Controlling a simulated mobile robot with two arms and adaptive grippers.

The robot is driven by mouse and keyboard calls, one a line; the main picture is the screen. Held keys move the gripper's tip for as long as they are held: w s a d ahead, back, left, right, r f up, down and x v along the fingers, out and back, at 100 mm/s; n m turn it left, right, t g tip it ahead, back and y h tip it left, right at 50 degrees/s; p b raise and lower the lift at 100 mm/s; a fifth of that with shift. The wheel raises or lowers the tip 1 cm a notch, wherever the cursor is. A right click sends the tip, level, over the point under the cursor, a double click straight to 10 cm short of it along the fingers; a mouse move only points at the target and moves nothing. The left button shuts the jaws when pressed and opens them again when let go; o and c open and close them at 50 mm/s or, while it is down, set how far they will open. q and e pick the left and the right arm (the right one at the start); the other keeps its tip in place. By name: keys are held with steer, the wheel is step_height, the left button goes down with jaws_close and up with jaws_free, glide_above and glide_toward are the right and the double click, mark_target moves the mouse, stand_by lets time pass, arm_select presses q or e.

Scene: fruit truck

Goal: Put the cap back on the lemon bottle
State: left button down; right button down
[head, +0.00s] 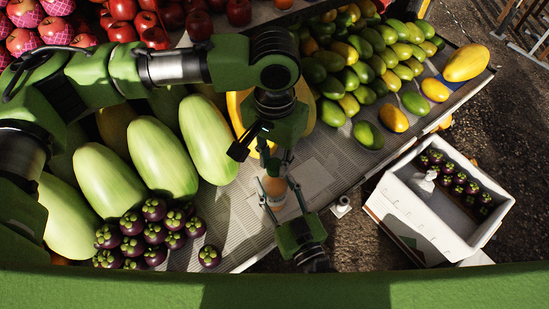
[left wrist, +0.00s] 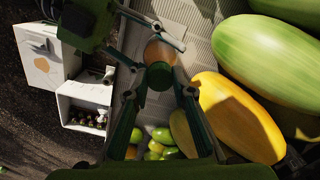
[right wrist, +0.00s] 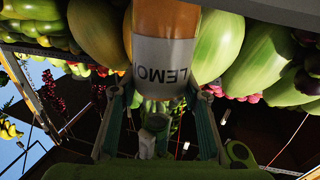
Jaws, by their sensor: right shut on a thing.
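The lemon bottle (head: 274,188), orange with a white label, stands near the front edge of the stall. Its label reads LEMON upside down in the right wrist view (right wrist: 165,55).
Large pale green melons (head: 161,158) and mangosteens (head: 138,234) lie left of the bottle. Green mangoes (head: 366,135) lie behind right. A white box (head: 412,207) with mangosteens stands at the right. A small white object (head: 341,207) is near the stall edge.

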arm_select(q)
steer(key=m, duration=1.5)
steer(key=c, duration=1.6)
jaws_free()
steer(key=shift+c, duration=0.2)
step_height(320, 180, up, 12)
